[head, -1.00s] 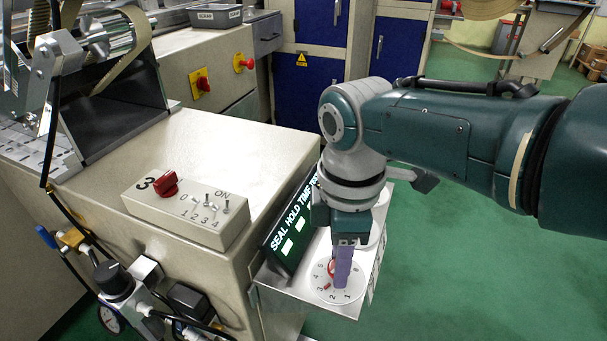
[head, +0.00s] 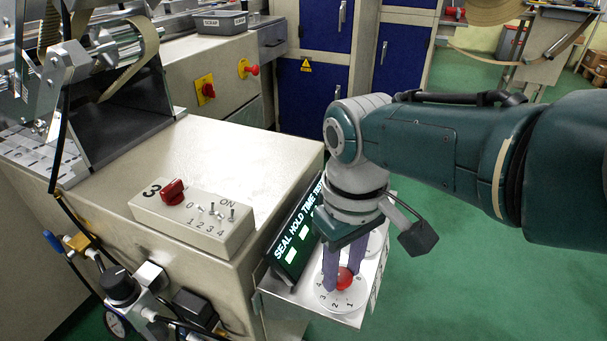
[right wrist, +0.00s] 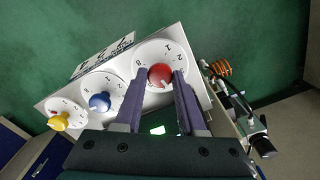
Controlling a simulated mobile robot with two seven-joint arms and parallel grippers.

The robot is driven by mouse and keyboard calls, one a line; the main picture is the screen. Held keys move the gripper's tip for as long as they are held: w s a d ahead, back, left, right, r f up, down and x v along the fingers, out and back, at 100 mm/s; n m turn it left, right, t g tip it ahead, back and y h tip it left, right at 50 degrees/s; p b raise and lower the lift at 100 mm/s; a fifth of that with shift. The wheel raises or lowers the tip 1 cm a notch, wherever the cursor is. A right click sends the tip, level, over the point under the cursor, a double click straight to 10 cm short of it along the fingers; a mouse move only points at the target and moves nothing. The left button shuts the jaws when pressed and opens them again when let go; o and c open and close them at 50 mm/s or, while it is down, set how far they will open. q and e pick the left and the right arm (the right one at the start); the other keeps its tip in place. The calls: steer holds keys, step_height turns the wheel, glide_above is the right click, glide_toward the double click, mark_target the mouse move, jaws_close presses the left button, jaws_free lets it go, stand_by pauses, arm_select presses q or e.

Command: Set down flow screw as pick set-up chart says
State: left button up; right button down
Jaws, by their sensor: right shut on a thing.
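My right gripper (head: 344,276) points down at a round white dial (head: 328,299) on a small metal shelf. Its two purple fingers are shut on the dial's red knob (head: 346,279). The right wrist view shows the red knob (right wrist: 160,76) between the fingers (right wrist: 160,82), with numbers around it. A blue knob (right wrist: 100,102) and a yellow knob (right wrist: 58,123) sit on dials beside it. I cannot tell which knob is the flow screw. I see no chart that I can name for sure. My left gripper is not in view.
A lit "SEAL HOLD TIME" display (head: 297,232) stands close behind the dial. A switch box (head: 190,223) with a red knob and several toggles sits on the machine. An air regulator (head: 119,285) with a gauge is at lower left. Green floor (head: 470,260) is clear at right.

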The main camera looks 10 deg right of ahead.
steer(key=m, duration=0.5)
steer(key=shift+m, duration=0.3)
steer(key=m, duration=0.4)
steer(key=shift+m, duration=0.3)
steer(key=m, duration=0.9)
steer(key=shift+m, duration=0.9)
steer(key=c, duration=0.5)
jaws_free()
steer(key=shift+r, duration=0.1)
